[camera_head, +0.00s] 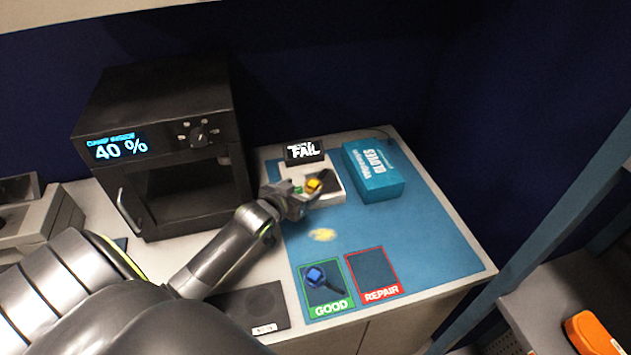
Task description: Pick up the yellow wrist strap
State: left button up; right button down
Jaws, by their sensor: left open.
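The yellow wrist strap (314,185), a small yellow piece with a dark part, is on the white tester (327,192) below its screen reading "FAIL". My left gripper (304,197) reaches in from the left and is open, right at the strap. I cannot tell whether its fingers are around the strap or beside it, or whether they touch it. The gripper covers part of the tester's left side. My right gripper is not in view.
A blue strap (316,276) lies in the green "GOOD" area; the red "REPAIR" area (374,271) is empty. A teal gloves box (374,171) stands right of the tester. A black oven-like cabinet (165,145) stands left. The blue mat's (435,240) right side is clear.

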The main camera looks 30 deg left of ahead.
aim_at(315, 182)
pick_arm(q)
jog(key=shift+x, duration=0.95)
jog(key=shift+w+p, duration=0.3)
jog(key=shift+p, duration=0.05)
jog(key=x, duration=0.2)
jog(key=p+x, duration=0.1)
jog(key=shift+w+d+f, duration=0.2)
jog(key=shift+w+d, duration=0.05)
jog(key=shift+w+a+f, duration=0.1)
jog(key=shift+w+f, duration=0.1)
jog(key=shift+w, duration=0.15)
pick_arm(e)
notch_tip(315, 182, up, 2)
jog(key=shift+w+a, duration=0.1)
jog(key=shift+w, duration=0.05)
pick_arm(q)
jog(key=c, duration=1.1)
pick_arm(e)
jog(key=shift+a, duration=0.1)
pick_arm(q)
jog(key=shift+r, duration=0.1)
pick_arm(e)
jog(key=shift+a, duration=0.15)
